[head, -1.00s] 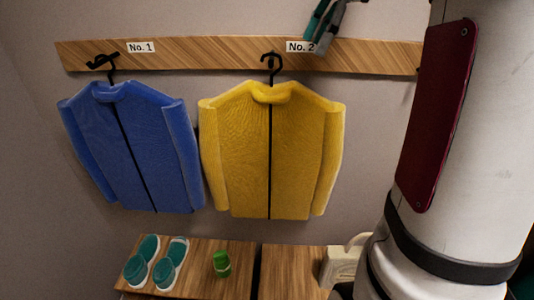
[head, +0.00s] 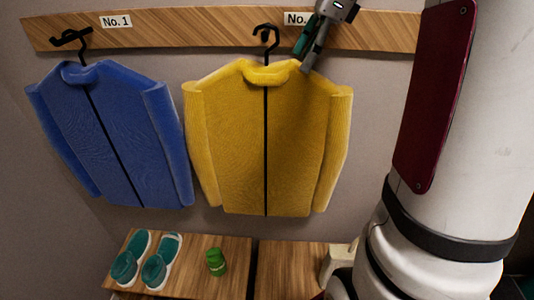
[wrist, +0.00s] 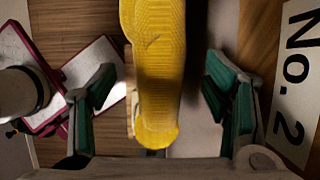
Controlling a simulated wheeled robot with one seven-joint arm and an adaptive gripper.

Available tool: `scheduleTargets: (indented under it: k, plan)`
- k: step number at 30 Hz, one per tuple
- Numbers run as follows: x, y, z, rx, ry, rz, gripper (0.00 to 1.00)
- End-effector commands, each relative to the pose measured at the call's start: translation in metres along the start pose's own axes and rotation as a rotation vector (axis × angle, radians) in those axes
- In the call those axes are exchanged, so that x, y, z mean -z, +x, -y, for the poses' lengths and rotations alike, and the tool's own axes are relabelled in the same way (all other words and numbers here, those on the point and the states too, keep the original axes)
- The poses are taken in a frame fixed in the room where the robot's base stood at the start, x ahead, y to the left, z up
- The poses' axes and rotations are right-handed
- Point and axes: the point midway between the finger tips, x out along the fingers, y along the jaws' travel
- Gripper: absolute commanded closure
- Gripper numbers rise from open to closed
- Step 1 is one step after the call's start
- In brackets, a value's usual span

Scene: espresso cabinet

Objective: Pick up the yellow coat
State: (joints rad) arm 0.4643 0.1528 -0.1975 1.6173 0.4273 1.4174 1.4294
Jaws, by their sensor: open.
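The yellow coat (head: 240,140) hangs on a black hanger (head: 266,42) from a wooden wall rail, under a label partly hidden by my gripper. My gripper (head: 304,58) is at the coat's upper right, beside the hanger, pointing down. In the wrist view the yellow coat (wrist: 155,70) lies between the two teal-padded fingers of my gripper (wrist: 158,100), with a gap on each side. The fingers are open and hold nothing. The lower part of the hanger is hidden by the coat.
A blue coat (head: 110,130) hangs at left under the label No. 1 (head: 116,21). Below, a wooden bench (head: 195,275) carries teal shoes (head: 160,262), a green bottle (head: 216,262) and a pale container (head: 338,262). The label No. 2 (wrist: 296,90) shows at right in the wrist view.

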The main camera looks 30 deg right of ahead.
Motion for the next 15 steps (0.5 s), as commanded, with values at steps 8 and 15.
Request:
scheduleTargets:
  k: [8,15]
  plan:
    - [0.001,0.022,-0.001,-0.001,0.000,0.000,0.30]
    - [0.003,0.054,-0.002,-0.003,0.000,0.000,0.30]
